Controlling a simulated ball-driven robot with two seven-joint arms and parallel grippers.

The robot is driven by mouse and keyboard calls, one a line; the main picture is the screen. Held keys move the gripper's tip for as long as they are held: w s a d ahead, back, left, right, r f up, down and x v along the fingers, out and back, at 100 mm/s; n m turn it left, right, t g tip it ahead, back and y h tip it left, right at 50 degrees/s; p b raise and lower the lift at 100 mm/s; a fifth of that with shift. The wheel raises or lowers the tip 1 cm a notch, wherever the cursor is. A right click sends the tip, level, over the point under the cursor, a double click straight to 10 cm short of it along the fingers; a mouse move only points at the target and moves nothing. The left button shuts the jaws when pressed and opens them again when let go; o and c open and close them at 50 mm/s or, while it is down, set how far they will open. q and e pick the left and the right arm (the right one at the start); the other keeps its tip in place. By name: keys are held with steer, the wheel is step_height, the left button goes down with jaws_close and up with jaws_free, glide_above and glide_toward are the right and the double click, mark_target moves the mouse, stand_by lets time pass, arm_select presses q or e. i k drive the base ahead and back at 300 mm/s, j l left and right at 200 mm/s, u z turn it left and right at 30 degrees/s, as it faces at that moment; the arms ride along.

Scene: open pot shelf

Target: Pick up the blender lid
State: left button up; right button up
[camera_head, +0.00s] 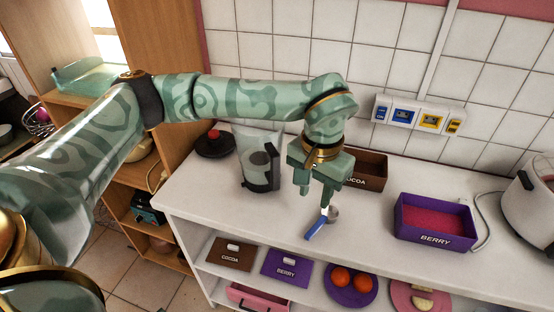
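The blender lid (214,144), black with a red knob on top, lies on the white counter at the left, just left of the blender jar. The clear blender jar (246,150) with a black handle stands upright beside it, partly hidden behind my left arm. My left gripper (314,196) points down over the counter, right of the jar and well apart from the lid. Its two fingers are spread, with nothing seen between them. My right gripper is out of view.
A blue-handled scoop (318,226) lies just below my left gripper. A brown cocoa box (372,168) and a purple berry box (434,238) stand to the right. A white appliance (530,205) stands at the far right. The counter's front left is clear.

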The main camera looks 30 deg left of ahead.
mark_target(205, 147)
steer(key=u, duration=1.45)
